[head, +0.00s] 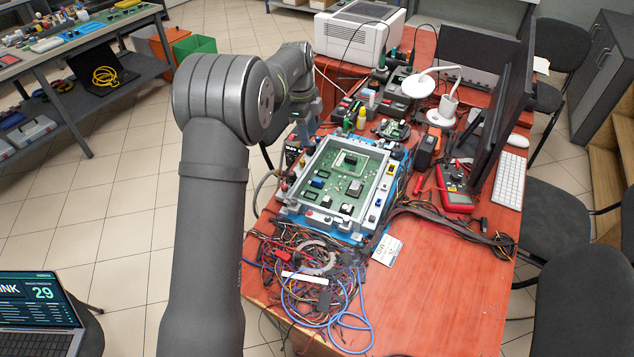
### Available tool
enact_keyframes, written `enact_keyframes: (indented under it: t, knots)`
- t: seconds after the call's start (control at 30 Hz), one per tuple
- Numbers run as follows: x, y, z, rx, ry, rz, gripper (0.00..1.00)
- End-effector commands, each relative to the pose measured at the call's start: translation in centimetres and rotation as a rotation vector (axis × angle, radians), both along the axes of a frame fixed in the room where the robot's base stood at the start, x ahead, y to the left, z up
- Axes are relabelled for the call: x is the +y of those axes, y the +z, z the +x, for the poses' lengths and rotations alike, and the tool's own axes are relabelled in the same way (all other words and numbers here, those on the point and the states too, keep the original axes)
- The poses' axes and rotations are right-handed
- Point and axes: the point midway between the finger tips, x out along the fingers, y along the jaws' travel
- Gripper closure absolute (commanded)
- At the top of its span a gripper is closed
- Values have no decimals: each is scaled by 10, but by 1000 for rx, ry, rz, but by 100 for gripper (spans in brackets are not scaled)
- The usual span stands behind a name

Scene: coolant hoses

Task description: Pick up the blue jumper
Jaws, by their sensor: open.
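A blue cable (366,325), which may be the blue jumper, loops out of a tangle of wires at the front left of the red table and hangs near its edge. Small blue parts (318,182) also show on the green circuit board, so I cannot tell for certain which is the jumper. My gripper (304,130) is small and partly hidden at the end of my arm, near the far left corner of the board's frame. It is open and apart from the blue cable. Whether it touches anything is unclear.
The framed circuit board (345,178) fills the table's middle left. The wire tangle (305,265) lies in front of it. A red multimeter (455,188), monitors (505,100) and a keyboard (510,180) stand at right. The front right tabletop (440,290) is mostly clear.

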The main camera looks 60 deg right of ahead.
Motion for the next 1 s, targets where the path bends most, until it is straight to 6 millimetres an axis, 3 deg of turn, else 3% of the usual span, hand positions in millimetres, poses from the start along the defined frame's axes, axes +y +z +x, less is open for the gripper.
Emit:
enact_keyframes:
  t: [0.5, 1.0]
  knots:
    - [-1, -100, -13, 2, -2, 5, 58]
    - [0, -144, -23, 1, 0, 3, 58]
